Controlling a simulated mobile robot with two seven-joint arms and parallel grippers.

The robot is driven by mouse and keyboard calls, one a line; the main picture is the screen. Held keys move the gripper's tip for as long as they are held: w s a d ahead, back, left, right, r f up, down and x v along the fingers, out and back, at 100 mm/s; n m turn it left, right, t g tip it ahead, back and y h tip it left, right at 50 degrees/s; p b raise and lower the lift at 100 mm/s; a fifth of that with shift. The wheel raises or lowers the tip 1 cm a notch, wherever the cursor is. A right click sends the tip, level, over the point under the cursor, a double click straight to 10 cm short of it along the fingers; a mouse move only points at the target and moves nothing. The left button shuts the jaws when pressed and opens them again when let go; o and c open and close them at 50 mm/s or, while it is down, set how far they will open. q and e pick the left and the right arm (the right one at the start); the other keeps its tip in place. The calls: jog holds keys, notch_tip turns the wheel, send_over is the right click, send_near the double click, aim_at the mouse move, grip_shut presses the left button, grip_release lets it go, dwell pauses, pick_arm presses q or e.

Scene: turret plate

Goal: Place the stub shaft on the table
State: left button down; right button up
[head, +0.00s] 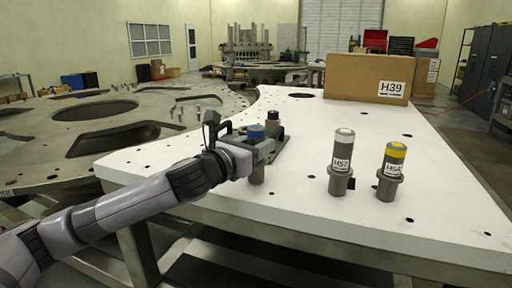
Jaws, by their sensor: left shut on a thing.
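My left gripper (262,147) is shut on a grey stub shaft with a blue top (257,176). The shaft is upright over the left part of the white table (330,222). The gripper hides its middle. I cannot tell whether its lower end touches the table top. My right gripper is not in view.
Two upright grey shafts stand on the table at right: one labelled H57 (342,160) with a white top, one with a yellow band (390,172). A cardboard box marked H39 (350,78) stands at the back. The front middle is clear.

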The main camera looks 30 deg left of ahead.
pick_arm(q)
jog(key=shift+r, duration=0.1)
jog(key=c, duration=0.5)
grip_release()
jog(key=shift+f, duration=0.2)
jog(key=shift+c, duration=0.2)
